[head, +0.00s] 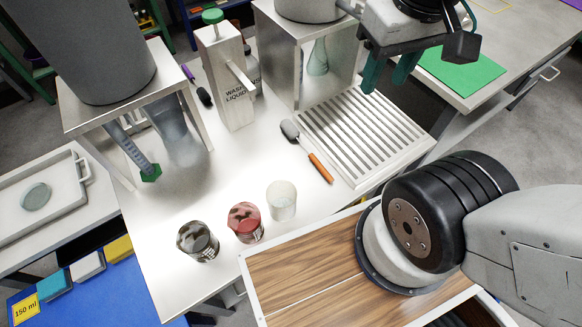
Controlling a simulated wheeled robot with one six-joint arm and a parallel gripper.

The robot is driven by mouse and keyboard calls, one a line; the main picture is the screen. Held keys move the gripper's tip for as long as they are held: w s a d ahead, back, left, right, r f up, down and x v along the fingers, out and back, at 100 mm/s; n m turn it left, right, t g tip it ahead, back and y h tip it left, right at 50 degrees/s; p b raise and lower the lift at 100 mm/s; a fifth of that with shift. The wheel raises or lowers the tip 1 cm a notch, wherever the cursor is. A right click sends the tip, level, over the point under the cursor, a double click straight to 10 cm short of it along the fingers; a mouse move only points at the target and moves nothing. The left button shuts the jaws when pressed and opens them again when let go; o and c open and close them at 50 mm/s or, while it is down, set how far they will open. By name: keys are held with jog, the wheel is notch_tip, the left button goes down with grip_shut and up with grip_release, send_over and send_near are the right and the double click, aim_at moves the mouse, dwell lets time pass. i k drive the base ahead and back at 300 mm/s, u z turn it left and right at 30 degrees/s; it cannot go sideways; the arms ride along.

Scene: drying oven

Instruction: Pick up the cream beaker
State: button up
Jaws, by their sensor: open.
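The cream beaker (281,200) stands upright on the steel table (190,285), at the right end of a short row of beakers in the head view. A red beaker (245,222) stands just left of it, and a dark grey beaker (198,242) stands farther left. My gripper (388,78) is at the upper right, above the far end of the slotted drain rack, well away from the cream beaker. Its teal fingers are apart with nothing visible between them.
An orange-handled brush (318,165) lies between the cream beaker and the drain rack (360,132). A wash liquid dispenser (228,85) and two steel stands (128,82) (285,50) are behind. A wood-topped surface (300,282) lies in front. Bare tabletop surrounds the beakers.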

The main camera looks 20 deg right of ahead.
aim_at(281, 195)
jog(key=k, duration=0.5)
jog(key=z, duration=1.6)
jog(key=k, duration=1)
jog(key=u, duration=0.85)
